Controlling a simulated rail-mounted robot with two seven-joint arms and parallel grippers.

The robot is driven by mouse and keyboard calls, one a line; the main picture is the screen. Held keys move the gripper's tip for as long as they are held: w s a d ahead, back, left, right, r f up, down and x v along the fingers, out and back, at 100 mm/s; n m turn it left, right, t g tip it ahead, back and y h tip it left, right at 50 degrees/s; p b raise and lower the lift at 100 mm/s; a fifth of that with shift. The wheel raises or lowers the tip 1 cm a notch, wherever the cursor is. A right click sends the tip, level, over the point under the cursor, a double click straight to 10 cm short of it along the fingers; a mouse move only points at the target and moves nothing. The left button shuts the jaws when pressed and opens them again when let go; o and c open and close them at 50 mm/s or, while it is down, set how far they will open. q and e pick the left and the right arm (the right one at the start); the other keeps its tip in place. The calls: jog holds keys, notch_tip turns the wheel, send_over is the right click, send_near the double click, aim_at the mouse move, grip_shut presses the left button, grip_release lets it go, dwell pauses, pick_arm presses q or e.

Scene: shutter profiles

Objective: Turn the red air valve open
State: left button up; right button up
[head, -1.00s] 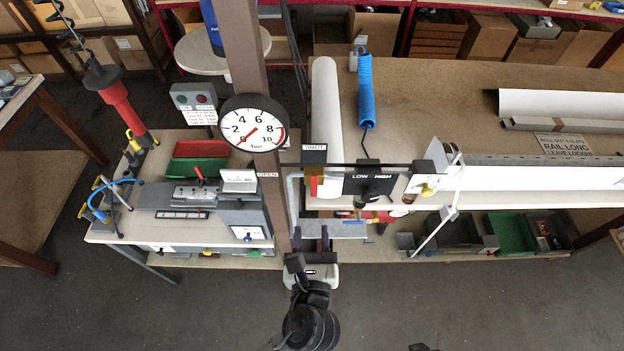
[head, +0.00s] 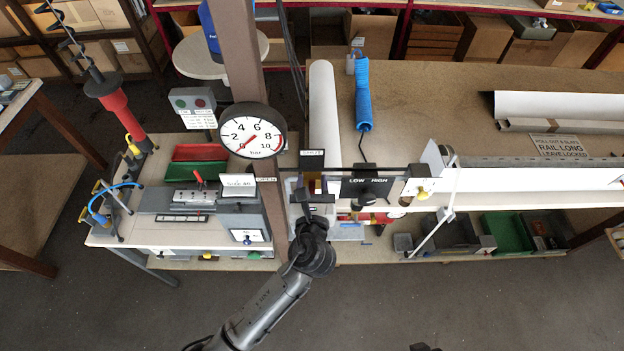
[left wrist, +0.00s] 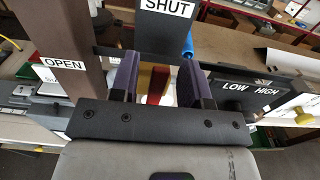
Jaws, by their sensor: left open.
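The red valve handle (left wrist: 157,86) shows in the left wrist view, with a yellow-brown part beside it on its left. The handle stands between the two purple-lined fingers of my left gripper (left wrist: 155,78). The jaws are open, with a gap visible between the handle and the fingers. In the head view my left gripper (head: 313,192) is at the post below the SHUT sign (head: 312,153) and hides most of the valve. The OPEN sign (left wrist: 63,65) is to the left.
A round pressure gauge (head: 252,132) on the brown post (head: 240,60) has its needle near 0. A LOW/HIGH box (head: 368,186) stands close on the right. A white roll (head: 322,110) lies behind. The floor in front is clear.

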pick_arm(q)
jog(key=shift+w, duration=0.3)
grip_shut()
dwell(0.3)
